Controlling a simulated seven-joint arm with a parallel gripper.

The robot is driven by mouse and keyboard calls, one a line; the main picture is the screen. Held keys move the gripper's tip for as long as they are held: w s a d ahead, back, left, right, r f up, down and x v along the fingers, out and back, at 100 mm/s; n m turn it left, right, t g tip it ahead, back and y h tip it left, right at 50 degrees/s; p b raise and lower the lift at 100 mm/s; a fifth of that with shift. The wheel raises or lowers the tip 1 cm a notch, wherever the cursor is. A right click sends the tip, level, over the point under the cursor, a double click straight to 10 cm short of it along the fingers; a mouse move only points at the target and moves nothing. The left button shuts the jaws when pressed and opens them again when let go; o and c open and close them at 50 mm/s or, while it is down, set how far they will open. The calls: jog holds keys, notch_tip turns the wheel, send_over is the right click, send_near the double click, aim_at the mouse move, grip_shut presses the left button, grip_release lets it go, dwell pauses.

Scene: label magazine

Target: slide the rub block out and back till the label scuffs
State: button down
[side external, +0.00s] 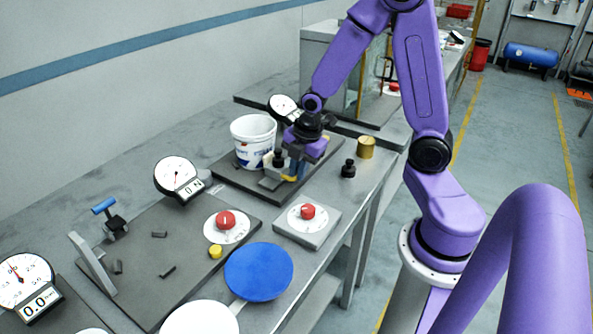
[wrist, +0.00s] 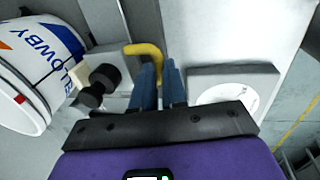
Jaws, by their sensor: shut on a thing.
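The white tub (side external: 253,140) with the printed label stands on a dark base plate (side external: 232,184). The grey rub block (wrist: 115,62) has a bent yellow handle (wrist: 142,48) and sits beside the tub (wrist: 28,75). A cream pad (wrist: 78,76) lies at the label; touching or just apart, I cannot tell. My gripper (wrist: 158,72) is shut on the yellow handle. In the side view my gripper (side external: 291,176) partly hides the block.
A black knob (wrist: 98,86) stands by the block. A brass cylinder (side external: 366,147) and a black weight (side external: 348,169) stand to the right. A red dial box (side external: 307,226) and a blue disc (side external: 258,271) are nearer the camera. A round gauge (side external: 284,107) stands behind the tub.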

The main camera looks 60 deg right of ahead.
jog(key=d, duration=0.6)
jog(key=shift+d, duration=0.3)
jog(key=c, duration=1.2)
grip_release()
jog(key=shift+o, duration=0.2)
jog(key=s+r, duration=0.3)
jog(key=r, duration=1.4)
jog(key=shift+s, duration=0.2)
jog(key=shift+a, duration=0.15)
